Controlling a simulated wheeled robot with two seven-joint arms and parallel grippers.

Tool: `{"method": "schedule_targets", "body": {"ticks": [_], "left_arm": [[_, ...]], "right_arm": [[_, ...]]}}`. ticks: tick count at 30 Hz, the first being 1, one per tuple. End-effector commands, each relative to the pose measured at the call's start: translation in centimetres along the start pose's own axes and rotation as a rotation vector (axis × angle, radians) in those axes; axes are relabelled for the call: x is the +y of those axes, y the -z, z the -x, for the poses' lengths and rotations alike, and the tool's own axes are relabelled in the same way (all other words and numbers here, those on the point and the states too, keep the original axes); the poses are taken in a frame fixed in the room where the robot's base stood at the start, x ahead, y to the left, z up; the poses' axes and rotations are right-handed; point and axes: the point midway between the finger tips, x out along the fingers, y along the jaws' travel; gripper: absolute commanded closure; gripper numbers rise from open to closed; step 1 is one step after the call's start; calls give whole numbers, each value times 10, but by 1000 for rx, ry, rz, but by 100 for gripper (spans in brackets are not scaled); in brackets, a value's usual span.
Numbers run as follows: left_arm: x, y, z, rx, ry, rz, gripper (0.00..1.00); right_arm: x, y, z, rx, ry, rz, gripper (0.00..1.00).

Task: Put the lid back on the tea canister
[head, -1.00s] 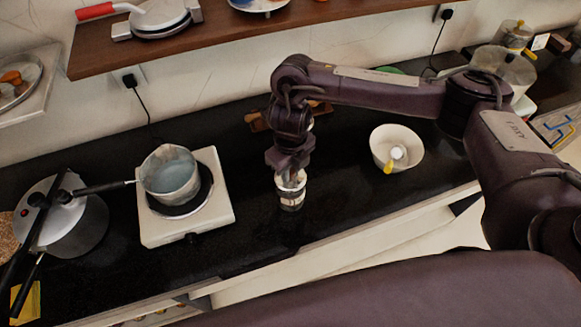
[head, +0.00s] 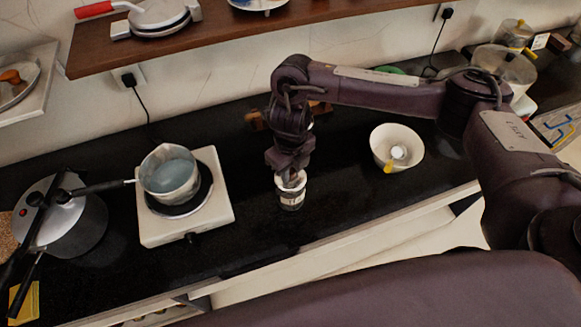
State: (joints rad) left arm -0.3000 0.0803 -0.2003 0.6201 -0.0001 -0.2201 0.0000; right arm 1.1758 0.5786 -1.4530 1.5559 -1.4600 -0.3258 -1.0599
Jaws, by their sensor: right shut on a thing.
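The tea canister (head: 291,200) is a small dark cylinder with a pale label, standing upright on the black counter in the head view. My right gripper (head: 290,178) points down right over its top and is shut on the pale lid (head: 298,184). The lid sits at the canister's mouth; whether it is fully seated I cannot tell, because the gripper hides most of it. My left gripper is not in view.
A white hot plate (head: 223,210) with a saucepan (head: 169,173) stands to the left, beside a pressure cooker (head: 78,228). A cream bowl (head: 414,146) stands to the right. A brown wooden thing (head: 256,121) lies behind my arm. Counter around the canister is clear.

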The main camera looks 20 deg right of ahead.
Motion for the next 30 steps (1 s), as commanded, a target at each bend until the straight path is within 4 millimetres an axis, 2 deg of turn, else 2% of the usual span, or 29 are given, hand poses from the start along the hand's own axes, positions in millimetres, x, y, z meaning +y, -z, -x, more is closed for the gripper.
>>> {"method": "schedule_targets", "body": {"ticks": [5, 6, 11, 17, 22, 30], "left_arm": [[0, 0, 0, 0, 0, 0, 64], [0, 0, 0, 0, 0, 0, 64], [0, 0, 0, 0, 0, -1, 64], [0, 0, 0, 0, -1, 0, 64], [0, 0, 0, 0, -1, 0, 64], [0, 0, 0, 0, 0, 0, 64]], "right_arm": [[0, 0, 0, 0, 0, 0, 100], [0, 0, 0, 0, 0, 0, 74], [0, 0, 0, 0, 0, 0, 53], [0, 0, 0, 0, 0, 0, 52], [0, 0, 0, 0, 0, 0, 31], [0, 0, 0, 0, 0, 0, 31]]}}
